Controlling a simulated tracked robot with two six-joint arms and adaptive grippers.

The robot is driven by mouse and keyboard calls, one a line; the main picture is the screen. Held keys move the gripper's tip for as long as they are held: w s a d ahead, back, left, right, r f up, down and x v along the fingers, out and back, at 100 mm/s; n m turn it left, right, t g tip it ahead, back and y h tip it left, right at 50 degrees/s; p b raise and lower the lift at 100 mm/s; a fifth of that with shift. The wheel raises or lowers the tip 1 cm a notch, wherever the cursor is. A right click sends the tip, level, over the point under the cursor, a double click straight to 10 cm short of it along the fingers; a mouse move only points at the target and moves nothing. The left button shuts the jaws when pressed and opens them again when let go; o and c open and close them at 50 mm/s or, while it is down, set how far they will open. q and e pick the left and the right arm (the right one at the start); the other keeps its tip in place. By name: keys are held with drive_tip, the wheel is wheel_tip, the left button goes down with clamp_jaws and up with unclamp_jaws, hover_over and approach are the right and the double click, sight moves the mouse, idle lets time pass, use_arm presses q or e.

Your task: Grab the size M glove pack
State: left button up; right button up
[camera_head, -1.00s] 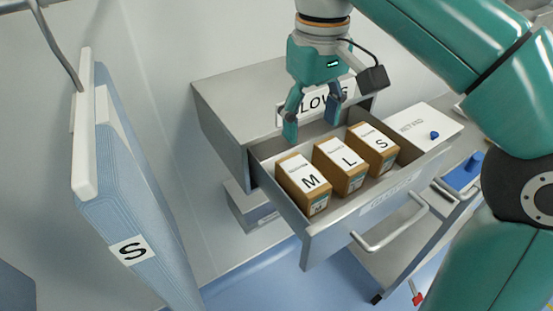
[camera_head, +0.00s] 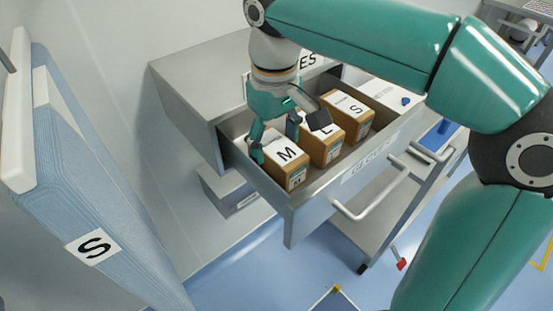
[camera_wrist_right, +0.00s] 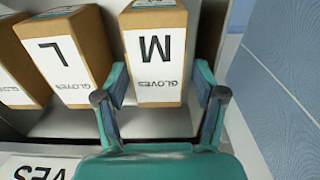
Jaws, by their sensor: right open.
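The size M glove pack (camera_head: 283,163) is a brown box with a white label on top, at the left end of the open drawer. It also shows in the right wrist view (camera_wrist_right: 156,55), upright, with "M GLOVES" on its label. My right gripper (camera_head: 272,147) is over the drawer at the M pack. In the right wrist view its open fingers (camera_wrist_right: 160,85) are at either side of the M pack's near end, with nothing gripped. Whether they touch the box I cannot tell. My left gripper is not in view.
The L pack (camera_head: 328,150) and S pack (camera_head: 348,112) stand beside the M pack in the metal drawer (camera_head: 320,192). The L pack is close to one finger. A blue stack labelled S (camera_head: 92,246) stands at the left.

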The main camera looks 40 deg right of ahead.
wheel_tip(320, 180, down, 5)
drive_tip(key=shift+s+d+r, duration=0.1)
drive_tip(key=shift+d, duration=0.05)
drive_tip(key=c, duration=1)
